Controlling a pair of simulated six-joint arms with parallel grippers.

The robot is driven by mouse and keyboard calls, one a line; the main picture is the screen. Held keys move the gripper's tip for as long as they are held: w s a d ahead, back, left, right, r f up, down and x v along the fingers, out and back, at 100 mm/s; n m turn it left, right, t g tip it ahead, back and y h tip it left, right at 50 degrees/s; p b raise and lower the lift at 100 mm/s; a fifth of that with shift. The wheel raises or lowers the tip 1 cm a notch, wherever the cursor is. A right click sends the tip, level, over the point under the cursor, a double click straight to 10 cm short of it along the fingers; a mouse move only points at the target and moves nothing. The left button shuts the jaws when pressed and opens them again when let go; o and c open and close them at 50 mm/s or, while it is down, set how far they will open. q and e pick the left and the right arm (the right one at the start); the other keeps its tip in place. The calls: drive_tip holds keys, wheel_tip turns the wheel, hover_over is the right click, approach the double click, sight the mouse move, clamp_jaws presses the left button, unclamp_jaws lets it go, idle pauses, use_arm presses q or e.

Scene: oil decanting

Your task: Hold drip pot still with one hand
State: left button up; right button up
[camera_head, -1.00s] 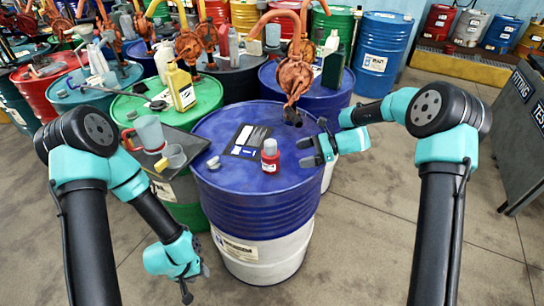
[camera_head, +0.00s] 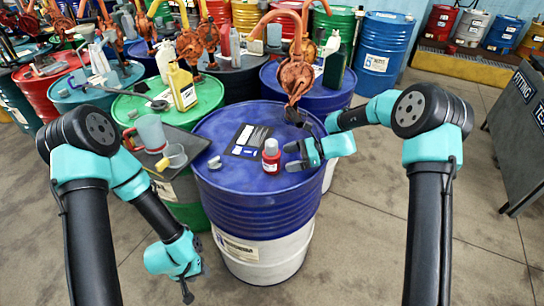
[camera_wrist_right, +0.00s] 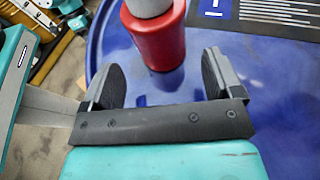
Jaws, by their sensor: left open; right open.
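The small red pot with a grey top, which I take to be the drip pot (camera_head: 271,157), stands upright on the blue drum lid (camera_head: 225,184). It also shows in the right wrist view (camera_wrist_right: 158,40), just beyond and between the fingertips. My right gripper (camera_head: 289,156) is open, close to the right side of the pot; I cannot tell whether it touches. The same gripper's two dark fingers frame empty space in the right wrist view (camera_wrist_right: 165,75). My left gripper (camera_head: 186,290) hangs low at the left, in front of the green drum, pointing down and away from the pot; its fingers are small and dark.
A rust-coloured hand pump (camera_head: 296,78) rises at the lid's back edge. A label sheet (camera_head: 249,141) and a small grey cap (camera_head: 215,162) lie on the lid. A grey jug (camera_head: 151,133) and a clear cup (camera_head: 175,156) stand on a dark tray at left.

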sight(275, 161)
drive_tip(key=shift+x, duration=2.9)
drive_tip(key=c, duration=0.6)
